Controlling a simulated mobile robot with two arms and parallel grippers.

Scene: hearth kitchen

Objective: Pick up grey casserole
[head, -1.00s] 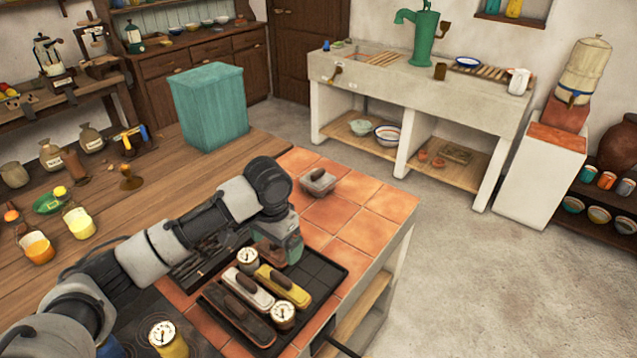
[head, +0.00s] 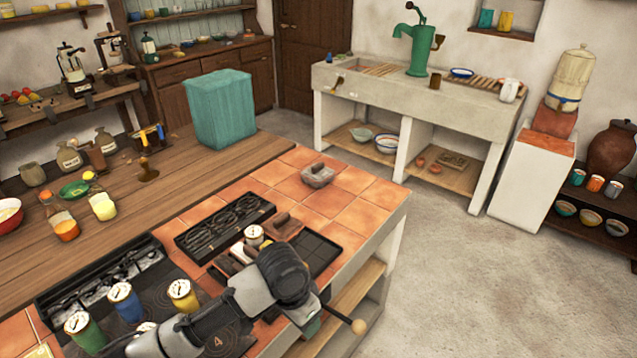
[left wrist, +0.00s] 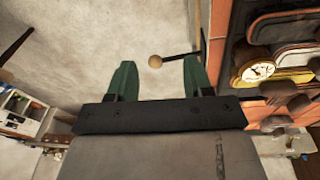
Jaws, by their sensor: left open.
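The grey casserole (head: 318,177), a small grey dish with a brown-knobbed lid, sits on the terracotta tiles of the counter, near its back right. My left gripper (left wrist: 157,70) is open and empty, its two green fingers apart over the pale floor in the left wrist view. In the head view my left arm reaches over the counter's front edge, and the gripper is mostly hidden behind it. The gripper is well apart from the casserole. My right gripper is in neither view.
A black tray (head: 318,250) with lidded pieces and gauges is partly behind my arm. A wooden ball knob on a rod (head: 358,326) sticks out from the counter front and appears between the fingertips in the wrist view. Bare tiles (head: 330,202) surround the casserole.

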